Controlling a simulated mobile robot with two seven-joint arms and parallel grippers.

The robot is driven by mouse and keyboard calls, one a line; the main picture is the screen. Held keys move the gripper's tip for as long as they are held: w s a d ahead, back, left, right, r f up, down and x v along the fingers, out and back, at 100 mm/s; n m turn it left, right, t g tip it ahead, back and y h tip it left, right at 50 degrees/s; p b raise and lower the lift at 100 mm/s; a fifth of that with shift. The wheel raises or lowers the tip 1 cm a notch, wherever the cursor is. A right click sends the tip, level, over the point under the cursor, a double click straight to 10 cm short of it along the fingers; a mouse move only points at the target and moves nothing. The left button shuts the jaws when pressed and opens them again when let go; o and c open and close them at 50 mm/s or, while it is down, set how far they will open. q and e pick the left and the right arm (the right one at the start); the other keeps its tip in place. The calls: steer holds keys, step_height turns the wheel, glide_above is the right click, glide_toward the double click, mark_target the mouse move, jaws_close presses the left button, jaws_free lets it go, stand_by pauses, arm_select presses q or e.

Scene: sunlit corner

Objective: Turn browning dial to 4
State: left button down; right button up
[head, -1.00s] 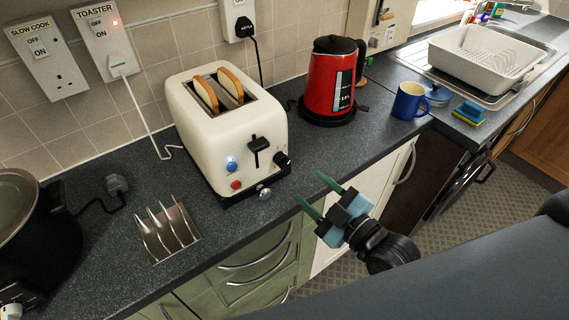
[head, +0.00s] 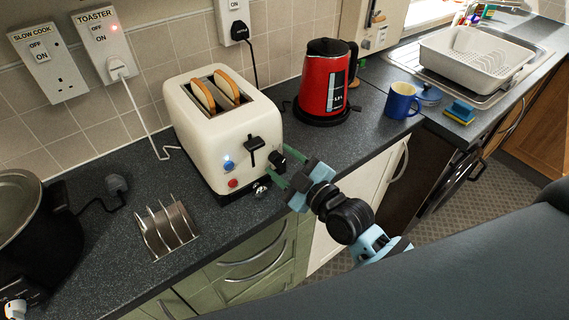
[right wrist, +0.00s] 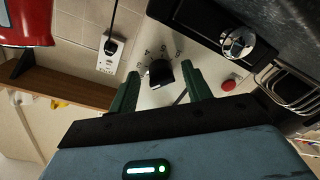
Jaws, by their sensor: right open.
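The cream toaster (head: 212,140) stands on the counter with two slices of bread in its slots. Its black browning dial (head: 279,160) is at the right of its front face, beside the black lever (head: 254,150). In the right wrist view the dial (right wrist: 161,73) has printed numbers around it, too small to read surely. My right gripper (head: 276,167) is open in front of the toaster. In the right wrist view its green fingers (right wrist: 160,71) stand on either side of the dial, with a gap showing on both sides. My left gripper is not in view.
A chrome knob (right wrist: 238,42), a red button (head: 233,183) and a blue button (head: 228,164) are near the dial. A red kettle (head: 325,82) and blue mug (head: 401,100) stand right. A toast rack (head: 167,230) and black slow cooker (head: 40,245) are left.

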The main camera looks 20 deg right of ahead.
steer(key=c, duration=0.9)
steer(key=shift+c, duration=0.2)
steer(key=shift+m, duration=0.3)
steer(key=m, duration=0.3)
steer(key=shift+m, duration=0.3)
steer(key=m, duration=0.3)
steer(key=shift+a+f+m+t, duration=0.1)
steer(key=shift+m+t, duration=0.3)
steer(key=m, duration=0.4)
steer(key=shift+m, duration=0.4)
steer(key=shift+a+m+h, duration=0.1)
steer(key=shift+m+h, duration=0.2)
steer(key=shift+m, duration=1.5)
